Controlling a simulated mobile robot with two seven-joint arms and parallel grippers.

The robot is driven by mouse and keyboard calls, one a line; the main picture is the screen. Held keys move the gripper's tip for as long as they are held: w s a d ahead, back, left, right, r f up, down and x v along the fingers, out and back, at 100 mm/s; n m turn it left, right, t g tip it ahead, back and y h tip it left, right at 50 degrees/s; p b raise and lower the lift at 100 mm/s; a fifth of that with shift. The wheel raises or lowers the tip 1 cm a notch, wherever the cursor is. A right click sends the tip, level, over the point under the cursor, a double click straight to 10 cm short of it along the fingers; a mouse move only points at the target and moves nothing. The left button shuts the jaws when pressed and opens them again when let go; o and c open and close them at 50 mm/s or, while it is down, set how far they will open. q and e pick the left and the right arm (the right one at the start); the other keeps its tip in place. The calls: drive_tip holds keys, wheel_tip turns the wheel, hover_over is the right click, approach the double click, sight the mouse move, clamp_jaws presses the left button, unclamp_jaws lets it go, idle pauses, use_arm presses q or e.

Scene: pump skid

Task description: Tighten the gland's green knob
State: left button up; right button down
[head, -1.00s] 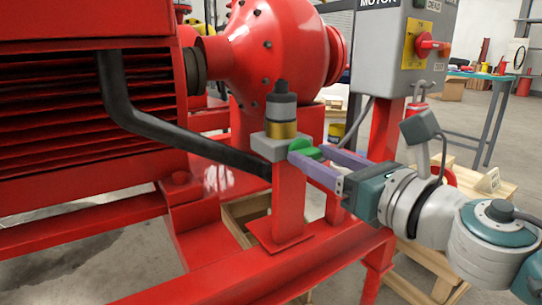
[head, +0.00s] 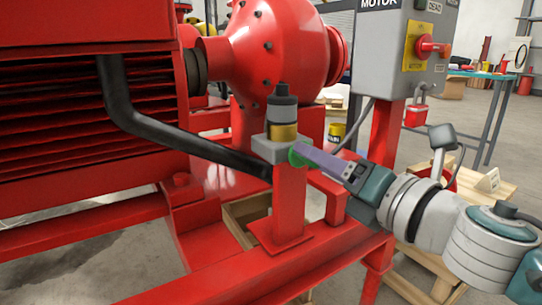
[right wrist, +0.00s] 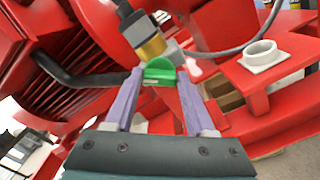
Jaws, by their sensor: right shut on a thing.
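The gland is a grey block (head: 272,149) with a brass and dark grey cylinder (head: 282,118) upright on it, on top of a red post. Its green knob (head: 297,156) is on the block's right side, partly hidden by my fingers in the head view. The knob also shows in the right wrist view (right wrist: 160,73), between the ends of the two purple fingers. My right gripper (head: 303,158) is shut on the green knob, with its fingers now nearly in line one behind the other in the head view. My left gripper is not in view.
A black pipe (head: 180,140) runs from the red motor housing to behind the post. A grey motor control box (head: 405,45) with a red switch stands at the right. The red frame beam (head: 260,272) passes below, and wooden pallets lie on the floor.

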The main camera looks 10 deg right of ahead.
drive_tip(key=m+p, duration=0.2)
drive_tip(key=m, duration=0.6)
drive_tip(key=m+p, duration=0.2)
drive_tip(key=m, duration=0.5)
drive_tip(key=shift+f+m, duration=0.2)
drive_tip(key=shift+m, duration=0.2)
idle(0.4)
drive_tip(key=shift+c, duration=1.2)
unclamp_jaws()
drive_tip(key=shift+s+p, duration=0.1)
drive_tip(key=shift+p, duration=0.2)
drive_tip(key=p+v, duration=0.2)
drive_tip(key=v, duration=0.7)
drive_tip(key=shift+s+d+p, duration=0.2)
drive_tip(key=shift+s+p, duration=0.15)
